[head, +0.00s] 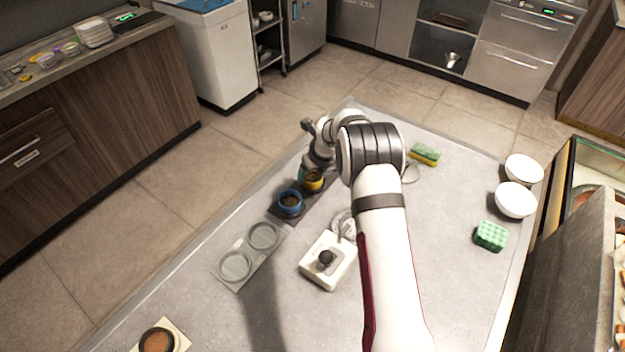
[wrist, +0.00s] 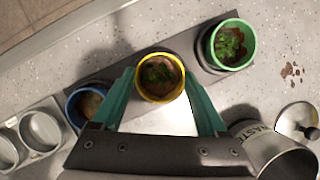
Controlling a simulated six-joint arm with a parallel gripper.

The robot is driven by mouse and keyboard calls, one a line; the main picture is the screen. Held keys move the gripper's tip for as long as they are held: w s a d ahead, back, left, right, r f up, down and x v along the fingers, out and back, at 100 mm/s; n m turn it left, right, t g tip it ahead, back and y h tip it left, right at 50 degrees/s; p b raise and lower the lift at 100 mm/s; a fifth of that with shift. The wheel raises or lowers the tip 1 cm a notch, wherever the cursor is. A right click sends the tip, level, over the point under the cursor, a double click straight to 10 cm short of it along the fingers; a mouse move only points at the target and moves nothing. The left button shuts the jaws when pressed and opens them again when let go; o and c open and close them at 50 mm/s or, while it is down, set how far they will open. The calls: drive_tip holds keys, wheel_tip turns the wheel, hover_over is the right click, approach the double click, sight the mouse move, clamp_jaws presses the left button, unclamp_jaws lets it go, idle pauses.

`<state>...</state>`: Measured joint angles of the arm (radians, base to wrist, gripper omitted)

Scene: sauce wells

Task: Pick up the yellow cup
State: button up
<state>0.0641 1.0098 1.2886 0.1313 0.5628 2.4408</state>
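The yellow cup (head: 314,183) stands in a row of cups on a dark strip (head: 275,215). In the wrist view the yellow cup (wrist: 160,78) is round, with brown contents and green bits on top. My gripper (wrist: 159,72) has its two green fingers either side of the cup, with the tips close to its walls. I cannot tell whether they touch or grip it. In the head view my gripper (head: 312,174) is over the yellow cup and partly hidden by my own arm. The cup looks level with its neighbours and upright.
A blue cup (head: 290,202) and a green cup (wrist: 232,44) flank the yellow one. A grey two-well tray (head: 250,250) and a white block with a black knob (head: 328,275) are nearby. A metal canister marked WASTE (wrist: 285,160) sits close to the right finger.

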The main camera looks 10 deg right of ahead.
drive_tip(key=c, duration=0.6)
drive_tip(key=shift+r, duration=0.5)
drive_tip(key=shift+c, duration=0.3)
wheel_tip(320, 180, up, 3)
drive_tip(key=shift+f, duration=0.1)
drive_tip(key=s+d+r, duration=0.6)
drive_tip(key=d+r, duration=0.1)
drive_tip(key=d, duration=0.3)
drive_tip(key=shift+s+r, duration=0.1)
